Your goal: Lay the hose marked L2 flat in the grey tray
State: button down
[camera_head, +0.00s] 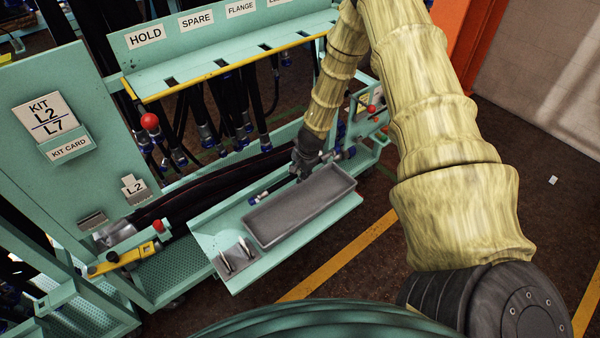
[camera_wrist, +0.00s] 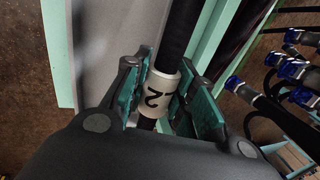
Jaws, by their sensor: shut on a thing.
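My gripper (camera_head: 306,162) is shut on a black hose (camera_head: 274,189) with blue end fittings. In the wrist view the fingers (camera_wrist: 168,98) close around the hose (camera_wrist: 179,35) at its pale marker sleeve (camera_wrist: 159,91). A "2" shows on the sleeve; the other character is partly hidden. The grey tray (camera_head: 282,238) is empty, on a pale green shelf in front of the rack. The held hose runs roughly along the tray's far long edge, apparently above it; the exact height is unclear. The tray's grey surface (camera_wrist: 108,38) lies left of the hose in the wrist view.
Several hoses hang from the labelled rack (camera_head: 220,50) behind my gripper. A small holder with metal pins (camera_head: 237,258) sits left of the tray. A yellow fixture with a red knob (camera_head: 132,256) stands further left. Open floor lies in front and right.

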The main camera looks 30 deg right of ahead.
jog(key=shift+f+b, duration=3.9)
jog(key=shift+f, duration=1.9)
jog(key=c, duration=1.1)
grip_release()
jog(key=v, duration=1.2)
